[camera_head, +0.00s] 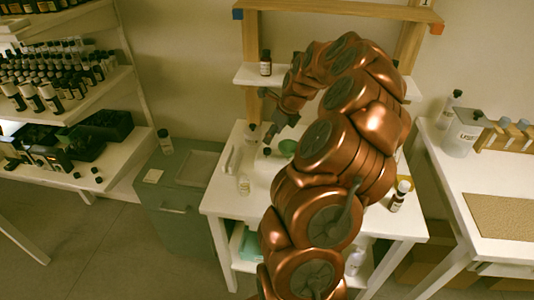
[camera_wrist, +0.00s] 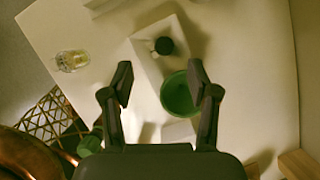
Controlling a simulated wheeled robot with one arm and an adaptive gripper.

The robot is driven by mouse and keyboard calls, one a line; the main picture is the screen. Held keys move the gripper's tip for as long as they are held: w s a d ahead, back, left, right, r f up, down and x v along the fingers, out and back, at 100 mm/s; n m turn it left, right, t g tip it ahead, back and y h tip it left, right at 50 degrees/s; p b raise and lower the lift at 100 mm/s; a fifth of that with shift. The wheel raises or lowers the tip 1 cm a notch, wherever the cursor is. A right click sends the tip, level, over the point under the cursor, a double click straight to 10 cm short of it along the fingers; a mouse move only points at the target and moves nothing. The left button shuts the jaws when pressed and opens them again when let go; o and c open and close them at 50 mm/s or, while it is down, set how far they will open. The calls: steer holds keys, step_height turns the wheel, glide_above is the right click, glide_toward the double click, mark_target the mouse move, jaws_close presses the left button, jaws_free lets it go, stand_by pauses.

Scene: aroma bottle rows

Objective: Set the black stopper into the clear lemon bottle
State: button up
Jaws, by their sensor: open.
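The black stopper (camera_wrist: 164,45) sits on a white tray or block (camera_wrist: 146,61) in the wrist view. A small dark spot that looks like it shows in the head view (camera_head: 267,151). A small clear bottle with yellowish contents (camera_wrist: 72,61), which looks like the lemon bottle, stands left of the stopper; it also shows near the table's left side (camera_head: 244,185). Its label cannot be read. My gripper (camera_wrist: 160,82) is open and empty. In the wrist view the stopper appears just beyond the gap between its fingertips. In the head view my gripper (camera_head: 268,115) hangs above the table.
A green bowl (camera_wrist: 178,93) is close by the stopper, near the right finger. A dark bottle (camera_head: 265,63) stands on the shelf behind. Another bottle (camera_head: 399,196) stands at the table's right edge. The white tabletop (camera_head: 222,203) is bare around the clear bottle.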

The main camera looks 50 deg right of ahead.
mark_target(267, 149)
steer(key=shift+s+d+f+m, duration=0.1)
steer(key=shift+d+f+m, duration=0.3)
steer(key=shift+d+f, duration=0.2)
steer(key=shift+a+p+x, duration=0.15)
steer(key=shift+p+x, duration=0.65)
steer(key=shift+x, duration=0.95)
steer(key=shift+a+p+x, duration=0.1)
steer(key=shift+p+x, duration=0.65)
steer(key=shift+x, duration=1.05)
steer(key=c, duration=1.1)
steer(key=shift+r, duration=0.1)
